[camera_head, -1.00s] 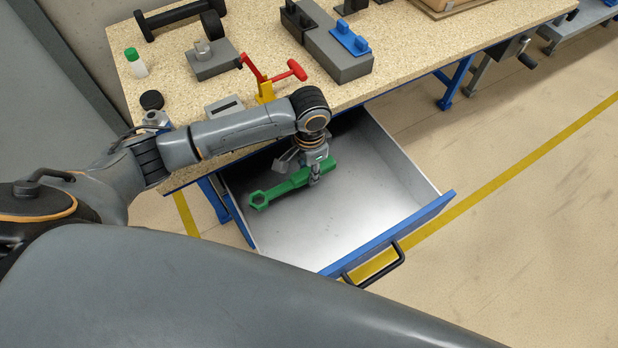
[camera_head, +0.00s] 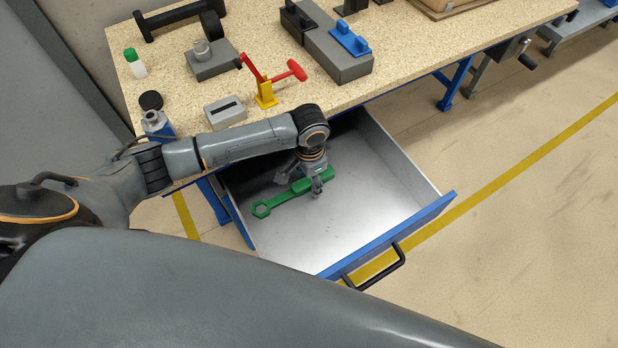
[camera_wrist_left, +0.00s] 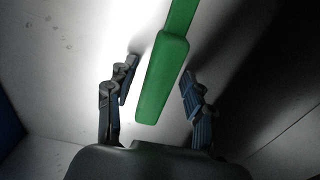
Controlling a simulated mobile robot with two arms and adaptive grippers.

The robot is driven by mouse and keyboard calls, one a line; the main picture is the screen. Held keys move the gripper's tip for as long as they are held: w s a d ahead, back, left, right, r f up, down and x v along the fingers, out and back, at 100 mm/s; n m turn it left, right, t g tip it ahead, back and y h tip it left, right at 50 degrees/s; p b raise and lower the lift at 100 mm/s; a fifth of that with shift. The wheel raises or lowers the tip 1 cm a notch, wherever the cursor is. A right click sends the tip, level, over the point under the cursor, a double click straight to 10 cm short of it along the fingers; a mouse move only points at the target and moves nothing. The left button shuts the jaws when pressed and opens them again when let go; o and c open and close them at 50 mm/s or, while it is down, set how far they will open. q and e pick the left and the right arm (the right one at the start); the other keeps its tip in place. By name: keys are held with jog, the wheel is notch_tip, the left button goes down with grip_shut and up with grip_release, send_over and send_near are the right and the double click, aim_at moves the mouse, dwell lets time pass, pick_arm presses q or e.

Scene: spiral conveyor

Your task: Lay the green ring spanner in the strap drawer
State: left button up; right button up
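The green ring spanner (camera_head: 282,198) is inside the open drawer, its ring end towards the left wall. It appears to lie on the drawer floor. The drawer (camera_head: 345,225) is pulled out below the workbench, with a pale inside, blue front and black handle. My left gripper (camera_head: 316,190) is over the spanner's thick grip end, low in the drawer. In the left wrist view, the fingers of my left gripper (camera_wrist_left: 159,70) stand open either side of the green grip (camera_wrist_left: 162,80), with gaps on both sides. My right gripper is not in view.
The workbench (camera_head: 180,85) above holds a red-handled clamp (camera_head: 266,92), a slotted grey block (camera_head: 226,111), a green-capped bottle (camera_head: 135,62) and grey blocks (camera_head: 337,55). The drawer floor to the right and front is bare. The floor right of the drawer is clear.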

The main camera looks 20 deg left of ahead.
pick_arm(q)
notch_tip(320, 180, up, 12)
jog(key=p, duration=0.1)
jog(key=shift+r, duration=0.15)
dwell(0.4)
jog(key=shift+p, duration=0.3)
